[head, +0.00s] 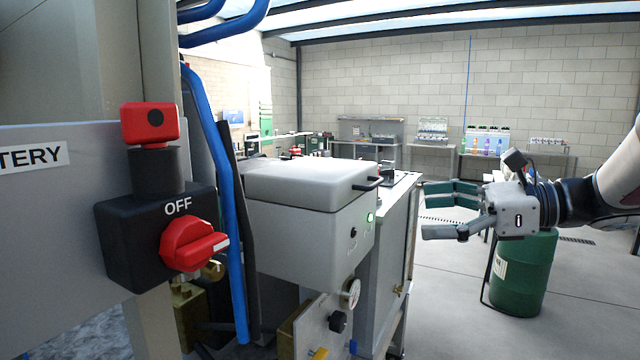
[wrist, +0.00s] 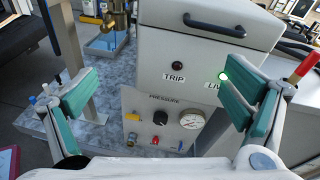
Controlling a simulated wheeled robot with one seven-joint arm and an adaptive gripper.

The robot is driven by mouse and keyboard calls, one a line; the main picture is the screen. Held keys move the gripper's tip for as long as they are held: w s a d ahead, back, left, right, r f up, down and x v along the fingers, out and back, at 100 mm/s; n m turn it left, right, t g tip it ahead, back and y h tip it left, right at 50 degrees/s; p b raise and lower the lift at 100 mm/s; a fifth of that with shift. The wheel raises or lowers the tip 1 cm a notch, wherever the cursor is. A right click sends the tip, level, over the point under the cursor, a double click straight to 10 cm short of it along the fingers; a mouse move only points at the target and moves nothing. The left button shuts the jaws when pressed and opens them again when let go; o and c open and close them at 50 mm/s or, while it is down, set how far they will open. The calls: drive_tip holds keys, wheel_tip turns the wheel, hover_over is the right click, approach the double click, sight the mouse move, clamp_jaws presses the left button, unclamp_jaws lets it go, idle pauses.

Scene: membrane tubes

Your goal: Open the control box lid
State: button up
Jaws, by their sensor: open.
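The control box (head: 305,235) is a light grey box in the middle of the head view, with a white lid (head: 310,178) that lies shut on top. A black handle (head: 368,184) sits on the lid's front edge; it also shows in the wrist view (wrist: 214,27). The box front carries a dark TRIP button (wrist: 177,66) and a lit green LIVE lamp (head: 371,217). My gripper (head: 445,210) is open and empty, to the right of the box and apart from it. In the wrist view its teal-padded fingers (wrist: 160,100) are spread wide, facing the box front.
A panel marked PRESSURE with a gauge (wrist: 191,120) and knobs sits below the box. A red OFF switch (head: 190,245) and blue pipe (head: 228,200) stand at the left. A green drum (head: 522,275) stands behind my arm. Floor between cabinet and drum looks clear.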

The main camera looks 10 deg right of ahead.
sight(378, 183)
drive_tip(key=w+d+r+m+t, duration=0.2)
drive_tip(key=w+d+m+t, duration=0.1)
drive_tip(key=d, duration=0.3)
drive_tip(key=shift+y, duration=0.3)
drive_tip(key=p+x, duration=0.1)
drive_tip(key=x, duration=1.3)
drive_tip(key=shift+s+f, duration=0.15)
drive_tip(key=c, duration=1.7)
